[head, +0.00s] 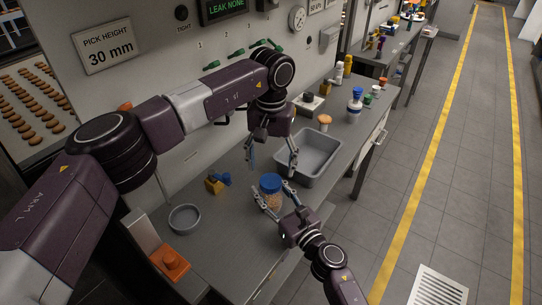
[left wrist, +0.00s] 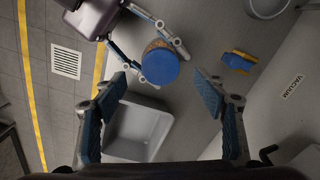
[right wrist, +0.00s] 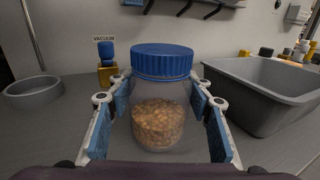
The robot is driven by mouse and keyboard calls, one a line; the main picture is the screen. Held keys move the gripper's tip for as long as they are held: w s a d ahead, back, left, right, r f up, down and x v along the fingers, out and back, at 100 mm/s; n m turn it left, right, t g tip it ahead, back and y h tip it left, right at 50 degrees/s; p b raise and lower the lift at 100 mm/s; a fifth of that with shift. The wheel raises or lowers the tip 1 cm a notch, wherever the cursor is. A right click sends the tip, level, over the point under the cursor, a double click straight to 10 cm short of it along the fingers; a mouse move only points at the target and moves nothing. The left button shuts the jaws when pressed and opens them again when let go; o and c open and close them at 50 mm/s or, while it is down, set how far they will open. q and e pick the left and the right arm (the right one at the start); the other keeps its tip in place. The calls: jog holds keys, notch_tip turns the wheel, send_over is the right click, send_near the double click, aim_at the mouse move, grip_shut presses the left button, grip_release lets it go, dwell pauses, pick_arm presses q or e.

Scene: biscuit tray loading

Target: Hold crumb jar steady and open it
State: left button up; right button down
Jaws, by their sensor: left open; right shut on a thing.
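The crumb jar (head: 270,190) is clear, holds brown crumbs and has a blue ribbed lid (right wrist: 162,61) seated on top. It stands upright on the grey counter. My right gripper (head: 270,202) is shut around the jar's body, with a blue pad on each side in the right wrist view (right wrist: 160,112). My left gripper (head: 272,166) is open and empty, pointing down above and a little behind the jar. In the left wrist view the jar lid (left wrist: 160,67) lies beyond the two open fingers (left wrist: 165,92), apart from them.
A grey bin (head: 335,165) stands close to the right of the jar. A round grey dish (head: 185,206) and a yellow and blue fitting (head: 214,186) are to the left. An orange-topped block (head: 172,262) is near the front left.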

aim_at(271, 180)
pick_arm(q)
notch_tip(271, 180, down, 5)
jog(key=shift+f, duration=0.1)
dwell(0.3)
jog(key=c, duration=1.3)
